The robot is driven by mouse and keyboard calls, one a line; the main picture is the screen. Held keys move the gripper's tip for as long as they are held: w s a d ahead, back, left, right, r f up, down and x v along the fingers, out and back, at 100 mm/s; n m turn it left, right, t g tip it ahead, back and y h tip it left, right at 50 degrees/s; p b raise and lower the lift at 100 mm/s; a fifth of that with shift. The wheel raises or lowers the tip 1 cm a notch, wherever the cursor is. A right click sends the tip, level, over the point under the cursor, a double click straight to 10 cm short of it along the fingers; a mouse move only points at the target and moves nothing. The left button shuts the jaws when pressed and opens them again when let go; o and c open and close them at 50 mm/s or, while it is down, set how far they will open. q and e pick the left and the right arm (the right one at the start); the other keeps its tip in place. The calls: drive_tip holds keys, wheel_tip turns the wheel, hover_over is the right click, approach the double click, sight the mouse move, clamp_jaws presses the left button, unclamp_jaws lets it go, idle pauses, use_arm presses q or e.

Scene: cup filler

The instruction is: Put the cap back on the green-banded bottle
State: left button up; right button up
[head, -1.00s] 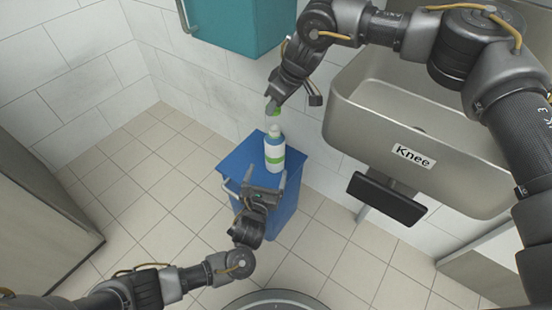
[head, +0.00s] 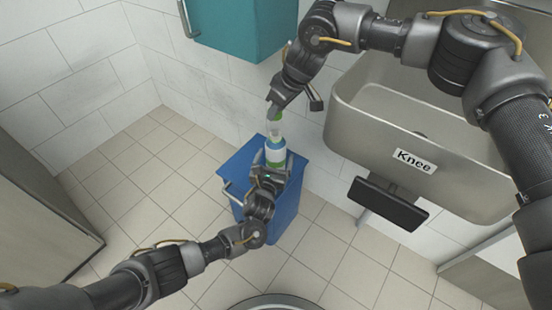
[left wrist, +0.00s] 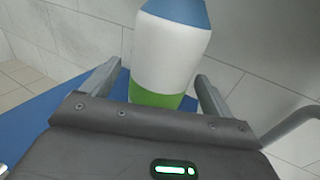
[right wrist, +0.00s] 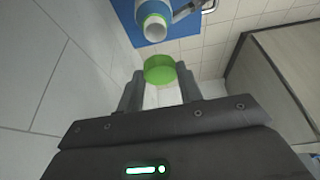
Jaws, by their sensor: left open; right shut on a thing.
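The green-banded bottle (head: 275,153) is white with a blue shoulder and stands upright on a blue cabinet (head: 234,170). Its open neck (right wrist: 154,25) shows in the right wrist view, uncapped. My left gripper (head: 269,168) is open at the bottle. In the left wrist view its fingers lie on either side of the lower bottle (left wrist: 170,60), near the green band; contact cannot be told. My right gripper (head: 274,107) is shut on the green cap (right wrist: 160,68), which it holds above the bottle, apart from the neck.
A steel sink (head: 350,100) with a "Knee" label stands to the right, with a dark knee panel (head: 388,203) below it. A teal wall cabinet (head: 235,25) hangs behind. A handle (head: 238,197) sticks out from the blue cabinet's left side. Tiled floor is clear at left.

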use_arm(q)
drive_tip(key=shift+x, duration=1.7)
drive_tip(key=c, duration=1.5)
use_arm(e)
hover_over(273, 132)
drive_tip(key=s+d, duration=0.1)
drive_tip(key=d, duration=0.1)
drive_tip(key=shift+s+a+f, duration=0.1)
drive_tip(key=shift+f, duration=2.3)
